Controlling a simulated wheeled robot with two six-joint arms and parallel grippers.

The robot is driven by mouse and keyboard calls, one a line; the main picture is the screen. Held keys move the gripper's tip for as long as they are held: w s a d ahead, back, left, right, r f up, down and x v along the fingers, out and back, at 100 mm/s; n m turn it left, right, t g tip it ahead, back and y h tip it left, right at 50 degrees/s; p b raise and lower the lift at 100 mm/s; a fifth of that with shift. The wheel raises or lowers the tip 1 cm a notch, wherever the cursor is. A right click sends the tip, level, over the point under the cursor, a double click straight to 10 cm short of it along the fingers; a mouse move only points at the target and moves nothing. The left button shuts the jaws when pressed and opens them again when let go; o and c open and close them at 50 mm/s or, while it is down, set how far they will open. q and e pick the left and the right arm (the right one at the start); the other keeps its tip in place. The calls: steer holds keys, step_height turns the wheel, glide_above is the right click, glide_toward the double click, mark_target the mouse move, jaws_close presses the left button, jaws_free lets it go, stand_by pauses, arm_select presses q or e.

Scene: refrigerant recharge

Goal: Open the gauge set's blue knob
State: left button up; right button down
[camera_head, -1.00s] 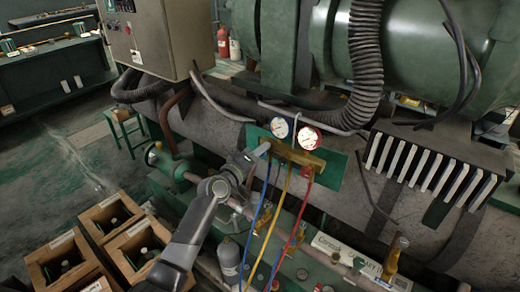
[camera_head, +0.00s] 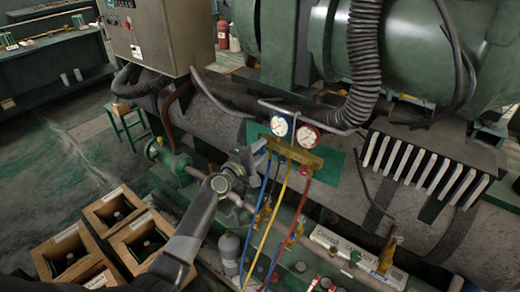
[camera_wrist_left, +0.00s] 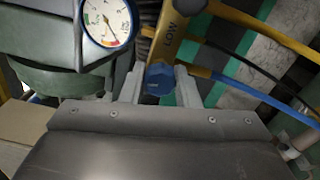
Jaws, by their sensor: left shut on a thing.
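The gauge set's brass manifold (camera_head: 295,152) hangs on the grey pipe in front of the green panel, with a blue-rimmed gauge (camera_head: 279,126) and a red-rimmed gauge (camera_head: 308,137) above it. My left gripper (camera_head: 262,153) is at the manifold's left end. In the left wrist view the blue knob (camera_wrist_left: 159,79) sits at the end of the brass body marked LOW (camera_wrist_left: 170,32), between the fingers of my left gripper, which is shut on it. My right gripper is not in view.
Blue, yellow (camera_head: 268,232) and red (camera_head: 291,235) hoses hang down from the manifold. A corrugated black hose (camera_head: 364,65) runs above right. Wooden crates (camera_head: 115,208) stand at lower left, and a grey cylinder (camera_head: 229,254) stands below the gripper. Open floor lies at left.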

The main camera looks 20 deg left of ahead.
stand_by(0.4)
arm_select(q)
steer(key=o, duration=1)
steer(key=shift+c, duration=0.2)
steer(key=shift+s, duration=0.15)
steer(key=b+v, duration=0.1)
steer(key=v, duration=1.6)
steer(key=shift+a, duration=0.1)
